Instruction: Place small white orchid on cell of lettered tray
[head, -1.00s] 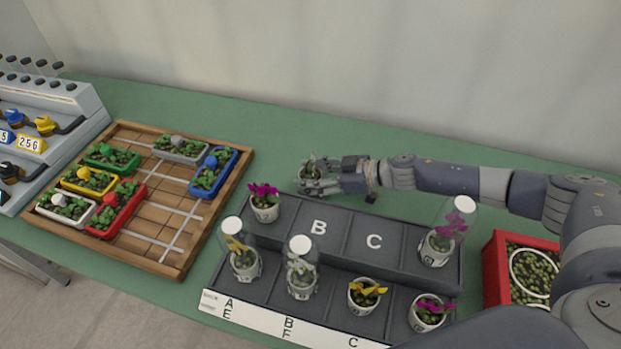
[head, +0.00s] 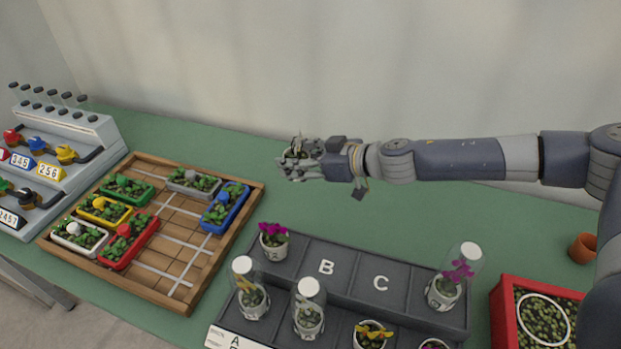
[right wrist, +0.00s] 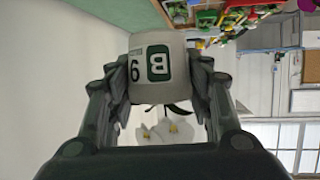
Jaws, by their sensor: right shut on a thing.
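My right gripper (head: 297,160) is shut on a small white pot (right wrist: 158,70) holding the small white orchid. Its white petals (right wrist: 165,131) show between the fingers in the right wrist view, and the pot bears a green label with the letter B. In the head view the fingers mostly hide the pot. The gripper is beyond the back edge of the dark lettered tray (head: 410,292), apart from it. Cells B (head: 326,267) and C (head: 381,283) in the back row are empty. My left gripper is out of view.
A magenta orchid (head: 273,238) stands left of B. Clear covers stand over a purple orchid (head: 457,277) and two front-row plants (head: 249,290). A wooden grid board (head: 172,254) lies left, a red box (head: 502,312) right. Green table behind the tray is clear.

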